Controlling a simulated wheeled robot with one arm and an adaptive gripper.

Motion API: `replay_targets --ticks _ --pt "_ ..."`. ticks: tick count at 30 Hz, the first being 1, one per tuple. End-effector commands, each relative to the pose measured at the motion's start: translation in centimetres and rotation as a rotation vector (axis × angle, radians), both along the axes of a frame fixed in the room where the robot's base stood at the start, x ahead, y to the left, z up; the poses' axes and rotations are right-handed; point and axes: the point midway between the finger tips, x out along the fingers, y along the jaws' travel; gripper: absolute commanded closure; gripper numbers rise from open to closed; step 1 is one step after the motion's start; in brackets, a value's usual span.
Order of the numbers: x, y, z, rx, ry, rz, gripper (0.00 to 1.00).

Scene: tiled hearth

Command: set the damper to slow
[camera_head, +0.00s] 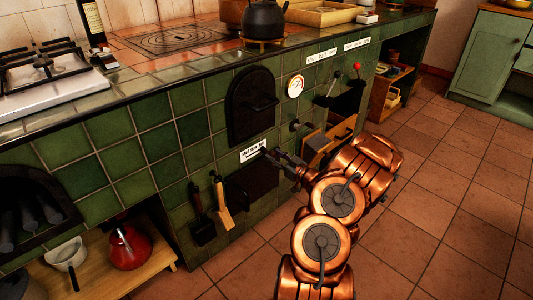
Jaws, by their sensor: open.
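My copper arm reaches in from the bottom, and my dark gripper (277,158) is open in front of the green tiled stove front. It is close to a white label (253,149) and a dark lower panel (258,180); I cannot tell whether it touches. A lever with a red knob (357,67) and a dark lever (332,83) stand up right of a round gauge (295,87). A dark round knob (295,125) juts out below the gauge. The lettering on the labels is too small to read, so I cannot tell which control is the damper or its setting.
A black oven door (252,105) is above my gripper. A shovel (201,220) and a wooden-handled brush (222,207) hang left of it. A wooden box (326,140) juts out behind my arm. A kettle (265,19) stands on top. Tiled floor at right is clear.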

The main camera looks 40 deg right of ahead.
Motion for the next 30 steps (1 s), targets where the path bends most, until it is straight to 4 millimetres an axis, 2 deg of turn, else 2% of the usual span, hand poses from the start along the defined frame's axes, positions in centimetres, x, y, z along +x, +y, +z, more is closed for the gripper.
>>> replay_targets --ticks 6,12,25,30 --pt "2.6 -0.1 -0.2 -0.004 0.0 0.0 0.58" --pt "4.1 -0.2 -0.1 -0.001 -0.001 -0.003 0.58" --pt "4.5 -0.3 0.0 0.0 -0.001 -0.004 0.58" --pt "4.5 -0.3 0.0 0.0 -0.001 -0.004 0.75"
